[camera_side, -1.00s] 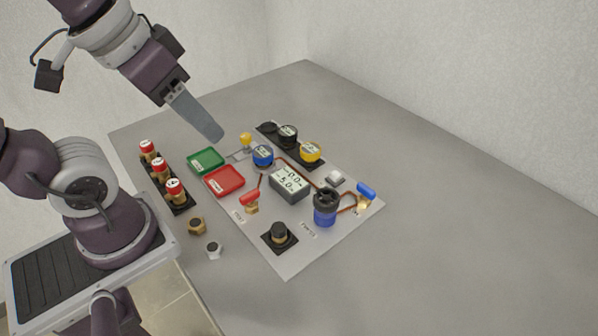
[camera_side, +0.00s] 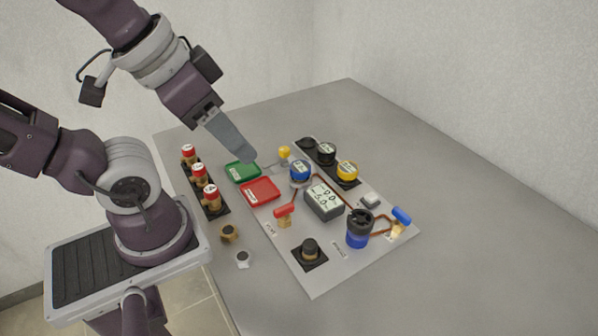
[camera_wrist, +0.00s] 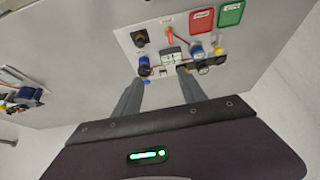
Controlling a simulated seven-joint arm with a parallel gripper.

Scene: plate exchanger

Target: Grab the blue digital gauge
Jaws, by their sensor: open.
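The blue digital gauge (camera_side: 299,170) stands upright on the light panel in the side view, right of the red and green trays. In the wrist view the blue gauge (camera_wrist: 197,52) shows small, beyond and slightly right of the right fingertip. My gripper (camera_side: 246,154) is above the green tray, up and left of the gauge, pointing down at a slant; its fingers overlap there. In the wrist view my gripper (camera_wrist: 161,74) has its fingers spread apart with nothing held between them.
A yellow gauge (camera_side: 347,170) and a black gauge (camera_side: 326,152) stand on a dark strip behind. A grey display box (camera_side: 323,201), a yellow knob (camera_side: 284,153) and a blue-black cylinder (camera_side: 359,229) are nearby. Red-capped fittings (camera_side: 199,173) stand at left. The table's right is clear.

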